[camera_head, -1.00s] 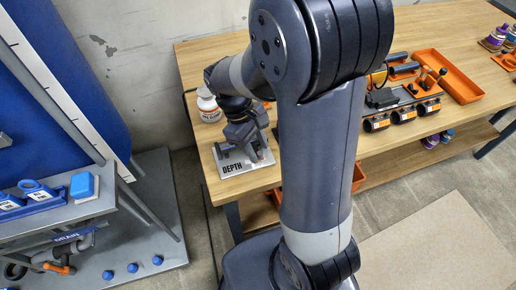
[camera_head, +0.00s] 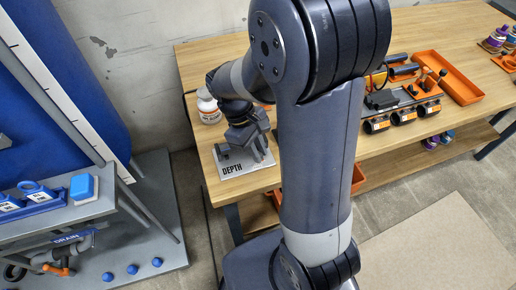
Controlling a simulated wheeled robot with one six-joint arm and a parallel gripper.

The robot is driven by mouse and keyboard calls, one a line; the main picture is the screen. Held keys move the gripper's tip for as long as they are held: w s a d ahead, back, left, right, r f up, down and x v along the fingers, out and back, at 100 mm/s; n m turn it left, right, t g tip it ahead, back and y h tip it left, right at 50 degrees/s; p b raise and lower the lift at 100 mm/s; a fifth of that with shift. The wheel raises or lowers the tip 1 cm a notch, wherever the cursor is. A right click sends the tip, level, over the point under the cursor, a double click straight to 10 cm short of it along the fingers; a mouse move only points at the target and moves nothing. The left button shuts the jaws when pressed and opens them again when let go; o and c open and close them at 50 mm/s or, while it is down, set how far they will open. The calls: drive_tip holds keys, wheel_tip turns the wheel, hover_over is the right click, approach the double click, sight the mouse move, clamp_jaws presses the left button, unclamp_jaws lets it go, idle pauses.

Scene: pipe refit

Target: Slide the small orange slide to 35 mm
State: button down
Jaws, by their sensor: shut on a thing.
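The grey gauge plate marked DEPTH (camera_head: 232,169) lies near the front left corner of the wooden bench. My gripper (camera_head: 243,154) is low over this plate, pointing down, and is shut on a small part there, by its place the small orange slide. The slide itself is hidden behind the gripper and wrist. Its scale and position in millimetres cannot be read in this view.
An orange tray (camera_head: 449,77) and a rack of black cylinders (camera_head: 403,113) are farther right. A grey and blue stand (camera_head: 60,205) is at left.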

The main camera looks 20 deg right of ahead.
drive_tip(key=shift+a+r+p, duration=0.1)
drive_tip(key=shift+a+p, duration=0.15)
drive_tip(key=shift+p, duration=0.1)
drive_tip(key=shift+a, duration=0.25)
drive_tip(key=c, duration=1.4)
unclamp_jaws()
drive_tip(key=shift+o, duration=0.2)
drive_tip(key=p+v, duration=0.1)
drive_tip(key=v, duration=0.9)
drive_tip(key=shift+r, duration=0.3)
drive_tip(key=shift+w+a, duration=0.1)
